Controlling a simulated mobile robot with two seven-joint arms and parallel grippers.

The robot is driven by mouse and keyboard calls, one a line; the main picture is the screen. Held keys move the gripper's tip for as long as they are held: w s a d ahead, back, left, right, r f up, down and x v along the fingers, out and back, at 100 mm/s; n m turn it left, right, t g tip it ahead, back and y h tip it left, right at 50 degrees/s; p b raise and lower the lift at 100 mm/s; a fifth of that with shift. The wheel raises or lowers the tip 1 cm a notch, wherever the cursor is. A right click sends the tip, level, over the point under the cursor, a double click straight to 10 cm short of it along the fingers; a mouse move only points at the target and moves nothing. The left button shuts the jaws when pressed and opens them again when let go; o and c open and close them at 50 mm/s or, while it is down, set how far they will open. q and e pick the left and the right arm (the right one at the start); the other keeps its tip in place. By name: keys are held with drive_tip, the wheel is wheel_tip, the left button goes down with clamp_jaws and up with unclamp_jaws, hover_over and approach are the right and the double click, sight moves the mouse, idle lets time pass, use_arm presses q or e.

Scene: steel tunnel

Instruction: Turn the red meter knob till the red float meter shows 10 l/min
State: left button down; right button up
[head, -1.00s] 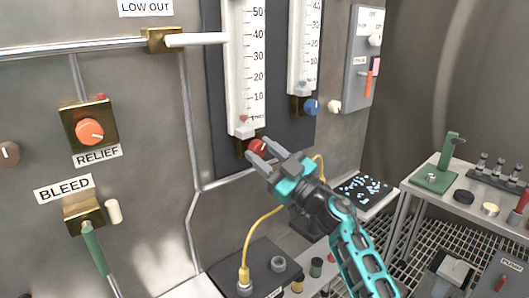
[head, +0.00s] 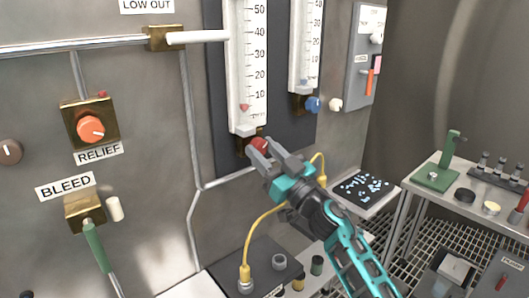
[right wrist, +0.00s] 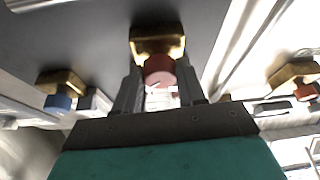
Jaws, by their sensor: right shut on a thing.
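The red meter knob (head: 261,145) sits on a brass block at the foot of the left float meter (head: 238,45). My right gripper (head: 264,151) is shut on it, one finger on each side. The knob also shows between the fingers in the right wrist view (right wrist: 159,70). The red float (head: 244,107) stands in the lower part of the meter, a little below the 10 mark, clear of the bottom. The exact reading is too small to tell. My left gripper is not in view.
A second meter (head: 304,45) with a blue knob (head: 313,104) stands just to the right. A yellow hose (head: 262,221) curves below my gripper. An orange relief knob (head: 90,128) and a green bleed lever (head: 95,245) are at left. A bench with tools (head: 470,185) is at right.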

drive_tip(key=o, duration=1.1)
drive_tip(key=shift+c, duration=0.2)
drive_tip(key=v, duration=1.3)
drive_tip(key=shift+b, duration=0.4)
drive_tip(key=s+d+f+m+h, duration=0.3)
drive_tip(key=s+f+h, duration=0.15)
drive_tip(key=f, duration=0.45)
drive_tip(key=s+d+f+m+h, duration=0.35)
drive_tip(key=f+h, duration=0.25)
drive_tip(key=f, duration=0.3)
drive_tip(key=s+f+g+h, duration=0.1)
drive_tip(key=s+f+g, duration=0.5)
drive_tip(key=s+f, duration=0.7)
drive_tip(key=shift+s+g, duration=0.2)
drive_tip(key=shift+g, duration=0.1)
